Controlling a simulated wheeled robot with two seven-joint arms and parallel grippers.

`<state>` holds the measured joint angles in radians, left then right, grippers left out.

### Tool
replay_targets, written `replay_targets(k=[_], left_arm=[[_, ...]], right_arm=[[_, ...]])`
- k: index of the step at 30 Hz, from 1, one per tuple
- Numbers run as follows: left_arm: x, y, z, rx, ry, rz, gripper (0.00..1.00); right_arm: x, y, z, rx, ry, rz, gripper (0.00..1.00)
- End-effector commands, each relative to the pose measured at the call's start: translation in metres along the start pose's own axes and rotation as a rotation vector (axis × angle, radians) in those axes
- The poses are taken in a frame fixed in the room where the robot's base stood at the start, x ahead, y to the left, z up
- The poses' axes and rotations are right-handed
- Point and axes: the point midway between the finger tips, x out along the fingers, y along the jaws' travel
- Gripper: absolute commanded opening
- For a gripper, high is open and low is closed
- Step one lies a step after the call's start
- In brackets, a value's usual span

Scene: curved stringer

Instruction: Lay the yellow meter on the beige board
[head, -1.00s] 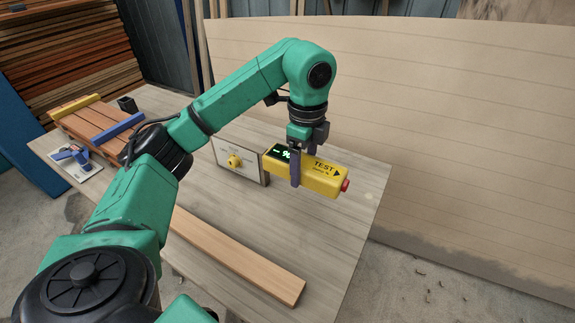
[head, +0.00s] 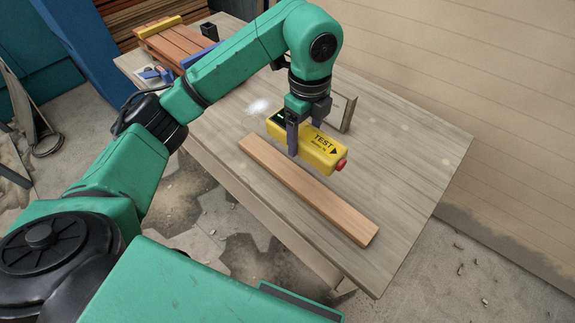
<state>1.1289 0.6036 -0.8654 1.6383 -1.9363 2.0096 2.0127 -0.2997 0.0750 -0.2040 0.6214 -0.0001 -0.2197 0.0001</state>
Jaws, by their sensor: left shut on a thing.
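The yellow meter (head: 318,151) has a dark display at its left end, "TEST" lettering and a red tip at its right end. My left gripper (head: 296,142) is shut on it, with one finger across its near side; the other finger is mostly hidden. The meter hangs nearly level above the table and, in the picture, just behind the board's far edge. The long beige board (head: 310,192) lies flat on the table near its front edge, and its top is bare. The height of the meter over the table is hard to judge. My right gripper is out of view.
A grey wooden table (head: 415,150) carries everything. A slatted wooden piece (head: 170,45) and a blue tool (head: 155,73) sit at the far left. The table's right side is clear.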

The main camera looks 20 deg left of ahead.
Motion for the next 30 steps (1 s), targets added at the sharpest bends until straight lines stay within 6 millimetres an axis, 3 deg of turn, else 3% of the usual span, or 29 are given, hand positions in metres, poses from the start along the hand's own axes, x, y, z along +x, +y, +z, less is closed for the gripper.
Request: replay_targets(k=[1,6,16,19,28,29,30], left_arm=[[0.022,0.001,-0.001,0.001,0.007,0.006,0.00],[0.072,0.002,0.000,-0.003,0.002,0.006,0.00],[0.135,0.001,0.000,-0.003,0.001,0.003,0.00],[0.146,0.000,0.001,-0.002,-0.001,-0.001,0.00],[0.151,0.000,0.001,-0.002,-0.001,-0.002,0.00],[0.151,0.000,0.001,-0.002,-0.001,-0.001,0.85],[0.150,0.000,0.001,-0.002,-0.001,-0.001,1.00]], right_arm=[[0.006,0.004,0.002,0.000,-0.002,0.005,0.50],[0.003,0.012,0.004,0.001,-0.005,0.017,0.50],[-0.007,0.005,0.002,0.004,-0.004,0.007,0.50],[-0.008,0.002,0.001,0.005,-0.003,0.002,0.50],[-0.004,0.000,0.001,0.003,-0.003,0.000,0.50],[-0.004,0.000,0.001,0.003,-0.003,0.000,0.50],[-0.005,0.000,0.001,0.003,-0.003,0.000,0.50]])
